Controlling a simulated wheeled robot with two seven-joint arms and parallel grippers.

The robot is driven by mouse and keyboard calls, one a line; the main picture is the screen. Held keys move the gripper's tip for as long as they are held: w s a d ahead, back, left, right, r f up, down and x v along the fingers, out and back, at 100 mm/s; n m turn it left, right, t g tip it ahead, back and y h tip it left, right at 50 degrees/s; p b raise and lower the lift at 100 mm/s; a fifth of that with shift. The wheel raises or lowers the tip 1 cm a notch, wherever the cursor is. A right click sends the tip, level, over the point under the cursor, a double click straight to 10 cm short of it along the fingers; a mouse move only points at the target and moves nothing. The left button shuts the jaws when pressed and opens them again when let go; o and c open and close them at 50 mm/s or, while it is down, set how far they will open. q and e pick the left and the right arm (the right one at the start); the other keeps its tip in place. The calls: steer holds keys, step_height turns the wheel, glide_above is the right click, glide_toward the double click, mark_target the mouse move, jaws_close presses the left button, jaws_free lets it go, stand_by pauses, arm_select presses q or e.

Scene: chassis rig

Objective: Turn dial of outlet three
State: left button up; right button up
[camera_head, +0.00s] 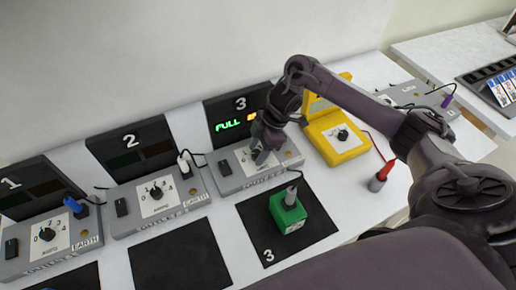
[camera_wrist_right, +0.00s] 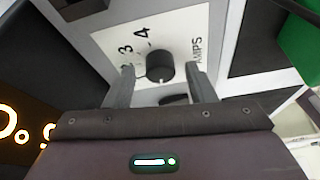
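Outlet three (camera_head: 231,183) is a grey box with a dial on a white plate, below a black display (camera_head: 225,109) marked 3 that reads FULL in green with an orange light beside it. My right gripper (camera_head: 262,155) is over this dial and mostly hides it in the head view. In the right wrist view the black dial knob (camera_wrist_right: 160,66) sits between the two fingers of the right gripper (camera_wrist_right: 160,80). The fingers are open, with a gap to the knob on both sides. Numbers 3 and 4 show on the plate. My left gripper is not in view.
A green block (camera_head: 287,212) with a grey plug stands on the black mat (camera_head: 255,222) in front. A yellow case (camera_head: 338,137) stands right of outlet three, and a red-and-grey object (camera_head: 378,183) beyond it. Outlet two (camera_head: 129,222) and outlet one (camera_head: 25,262) are to the left.

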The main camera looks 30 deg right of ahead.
steer(key=v, duration=0.7)
steer(key=shift+r+p, duration=0.35)
steer(key=shift+r, duration=0.05)
steer(key=shift+d, duration=0.1)
